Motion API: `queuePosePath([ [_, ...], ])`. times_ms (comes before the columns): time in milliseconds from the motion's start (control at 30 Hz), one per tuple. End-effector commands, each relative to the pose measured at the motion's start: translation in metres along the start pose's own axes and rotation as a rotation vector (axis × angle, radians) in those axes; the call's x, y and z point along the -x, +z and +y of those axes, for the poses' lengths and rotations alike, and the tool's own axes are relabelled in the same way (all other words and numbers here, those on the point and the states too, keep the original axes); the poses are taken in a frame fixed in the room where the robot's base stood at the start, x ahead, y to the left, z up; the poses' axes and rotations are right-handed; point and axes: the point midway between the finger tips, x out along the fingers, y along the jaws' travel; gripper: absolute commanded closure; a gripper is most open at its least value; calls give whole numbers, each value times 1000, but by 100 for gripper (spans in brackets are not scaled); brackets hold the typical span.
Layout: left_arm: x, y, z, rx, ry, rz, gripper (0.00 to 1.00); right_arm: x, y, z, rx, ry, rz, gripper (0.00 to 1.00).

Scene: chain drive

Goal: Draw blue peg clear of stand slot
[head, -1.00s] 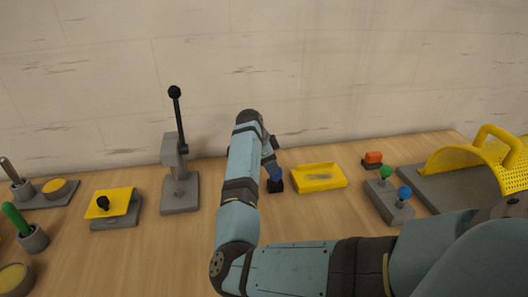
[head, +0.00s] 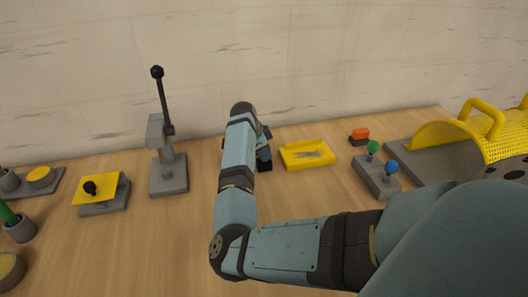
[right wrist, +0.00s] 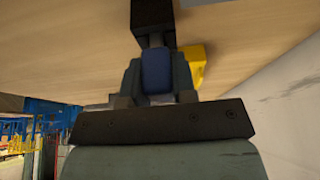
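The blue peg (right wrist: 157,72) shows in the right wrist view between the two fingers of my right gripper (right wrist: 157,80), which press against its sides. In the head view a small part of the blue peg (head: 263,152) shows beside my right forearm. The black stand (right wrist: 152,14) lies just beyond the peg's end, with a dark narrow piece between them. In the head view the stand (head: 264,166) sits on the table under the peg. I cannot tell how deep the peg sits in the slot. My left gripper is not in view.
A yellow tray (head: 307,155) lies just right of the stand. A grey lever device (head: 168,176) stands to the left.

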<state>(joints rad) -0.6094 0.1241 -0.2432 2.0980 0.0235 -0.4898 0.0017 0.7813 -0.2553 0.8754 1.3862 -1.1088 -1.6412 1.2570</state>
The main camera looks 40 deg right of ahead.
Motion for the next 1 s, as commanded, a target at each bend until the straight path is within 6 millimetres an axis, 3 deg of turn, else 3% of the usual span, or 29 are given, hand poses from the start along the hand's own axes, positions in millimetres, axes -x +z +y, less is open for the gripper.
queuePosePath([
  [1000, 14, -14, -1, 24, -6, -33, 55, 42, -17, 0, 0, 0, 0, 100],
])
